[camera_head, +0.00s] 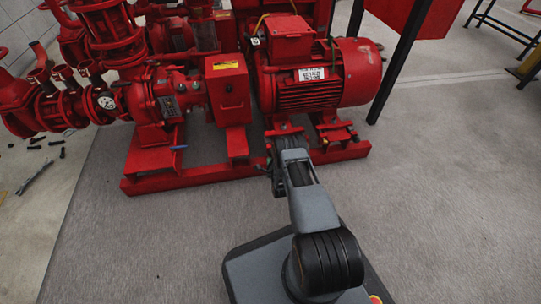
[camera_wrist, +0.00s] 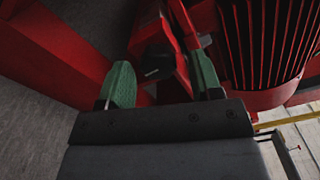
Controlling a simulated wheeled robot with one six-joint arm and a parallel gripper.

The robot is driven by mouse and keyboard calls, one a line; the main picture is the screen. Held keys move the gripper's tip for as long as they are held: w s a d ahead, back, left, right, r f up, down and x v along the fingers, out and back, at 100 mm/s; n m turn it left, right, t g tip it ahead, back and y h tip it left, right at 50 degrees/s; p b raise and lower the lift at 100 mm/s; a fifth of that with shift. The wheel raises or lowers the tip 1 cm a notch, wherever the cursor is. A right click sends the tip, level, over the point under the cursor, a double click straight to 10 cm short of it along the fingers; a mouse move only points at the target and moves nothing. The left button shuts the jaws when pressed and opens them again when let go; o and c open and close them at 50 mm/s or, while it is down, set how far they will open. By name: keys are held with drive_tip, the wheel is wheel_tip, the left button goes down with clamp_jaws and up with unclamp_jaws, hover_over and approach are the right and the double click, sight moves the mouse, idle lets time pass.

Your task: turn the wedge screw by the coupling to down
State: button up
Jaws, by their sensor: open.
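My gripper (camera_wrist: 161,78) is open in the wrist view, with one green-padded finger on each side. A small dark block (camera_wrist: 157,62) on the red frame shows between the fingers, apart from the left one. It may be the wedge screw, but I cannot tell for certain, nor which way it is turned. In the head view my gripper is low by the motor's foot, mostly hidden by my arm, and I cannot make out the screw there. The red box-shaped coupling guard (camera_head: 228,93) stands left of the motor (camera_head: 325,75).
The red base frame (camera_head: 190,178) runs under the pump (camera_head: 155,100) and motor. The finned motor side (camera_wrist: 262,40) is close on the right in the wrist view. A dark post (camera_head: 397,62) stands right of the motor. The grey floor (camera_head: 450,190) at right is clear.

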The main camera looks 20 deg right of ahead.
drive_tip(key=shift+w, duration=0.15)
drive_tip(key=shift+a, duration=0.15)
drive_tip(key=shift+c, duration=0.5)
drive_tip(key=c, duration=0.8)
